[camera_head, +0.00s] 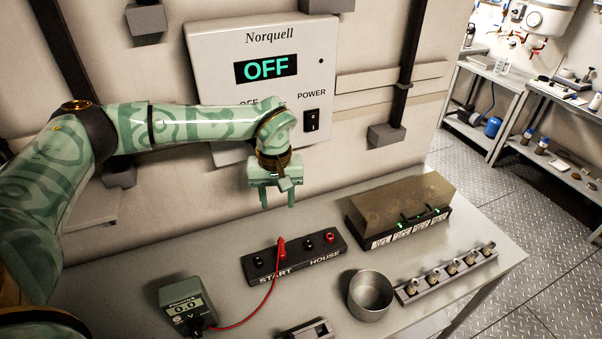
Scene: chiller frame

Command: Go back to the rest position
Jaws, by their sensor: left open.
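My left gripper (278,199) hangs in the air over the back of the table, in front of the wall panel, with its fingers pointing down. It is open with nothing between its fingers. My left arm (180,124) comes in from the left, its forearm crossing the lower left part of the Norquell panel (215,50). The panel display reads OFF, and a black power switch (312,120) sits right of the wrist. My right gripper is not in view.
Below the gripper stands a black terminal block (290,257) with a red probe (282,247) in it. A green meter (187,303) is at front left. A metal cup (370,295), a rack of fittings (447,275) and a box with an amber cover (400,205) stand to the right.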

